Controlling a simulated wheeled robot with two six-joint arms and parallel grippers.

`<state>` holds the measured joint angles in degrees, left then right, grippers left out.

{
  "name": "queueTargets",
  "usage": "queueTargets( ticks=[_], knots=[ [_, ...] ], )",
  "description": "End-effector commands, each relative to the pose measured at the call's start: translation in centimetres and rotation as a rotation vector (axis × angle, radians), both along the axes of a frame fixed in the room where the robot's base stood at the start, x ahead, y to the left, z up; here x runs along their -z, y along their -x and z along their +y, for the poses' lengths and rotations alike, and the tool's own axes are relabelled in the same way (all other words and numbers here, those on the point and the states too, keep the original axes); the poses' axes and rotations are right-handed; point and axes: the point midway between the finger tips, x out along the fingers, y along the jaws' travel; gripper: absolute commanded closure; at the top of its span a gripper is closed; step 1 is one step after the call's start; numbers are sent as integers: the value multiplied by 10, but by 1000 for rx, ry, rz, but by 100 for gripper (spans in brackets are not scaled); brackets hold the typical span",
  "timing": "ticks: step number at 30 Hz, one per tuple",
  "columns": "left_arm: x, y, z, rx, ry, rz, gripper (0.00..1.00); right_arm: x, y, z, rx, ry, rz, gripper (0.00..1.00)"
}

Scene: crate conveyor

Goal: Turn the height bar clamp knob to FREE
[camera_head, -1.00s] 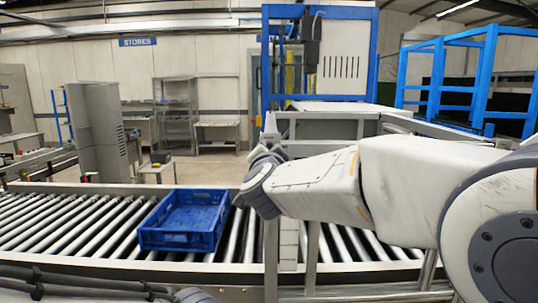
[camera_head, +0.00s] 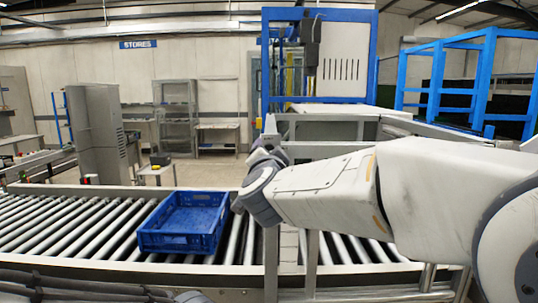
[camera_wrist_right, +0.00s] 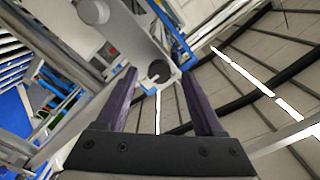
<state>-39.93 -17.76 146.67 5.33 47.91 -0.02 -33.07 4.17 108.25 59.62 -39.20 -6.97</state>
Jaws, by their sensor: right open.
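My right gripper (camera_head: 262,158) is seen from behind at the grey frame post beside the conveyor; its wrist hides most of the fingers in the head view. In the right wrist view the two dark purple fingers (camera_wrist_right: 160,73) stand apart with nothing gripped. A grey round part with a dark centre (camera_wrist_right: 158,70) shows between the fingertips; I cannot tell whether they touch it. A pale round knob (camera_wrist_right: 92,12) sits on a grey panel at the upper left of that view. I cannot tell for sure which is the clamp knob, and no FREE marking is readable. My left gripper is not in view.
A blue crate (camera_head: 185,222) sits on the roller conveyor (camera_head: 80,225), left of the right wrist. The grey frame post (camera_head: 271,255) rises from the near rail. A blue-framed machine (camera_head: 340,55) stands behind. The rollers left of the crate are clear.

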Motion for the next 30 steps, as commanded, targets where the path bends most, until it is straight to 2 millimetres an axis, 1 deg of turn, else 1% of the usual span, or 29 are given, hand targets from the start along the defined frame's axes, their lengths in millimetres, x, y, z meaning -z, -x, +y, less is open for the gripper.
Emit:
queueTargets(
  ticks=[1,6,9,13,18,26,28,29,30],
  knots=[
    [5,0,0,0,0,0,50,2,11,0,-3,-2,-1,31],
    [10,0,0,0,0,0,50,1,46,1,-4,-3,-1,31],
    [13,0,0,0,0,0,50,1,63,0,-3,-3,-1,31],
    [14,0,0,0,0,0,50,0,79,0,-1,-2,-1,31],
    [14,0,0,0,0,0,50,1,85,0,1,0,1,31],
    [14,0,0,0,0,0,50,1,85,-1,-1,3,1,31],
    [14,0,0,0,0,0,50,8,81,-1,-14,26,9,31],
    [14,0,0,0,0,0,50,13,78,-2,-26,46,18,31],
    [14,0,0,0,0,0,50,25,73,-3,-49,84,35,31]
  ],
)
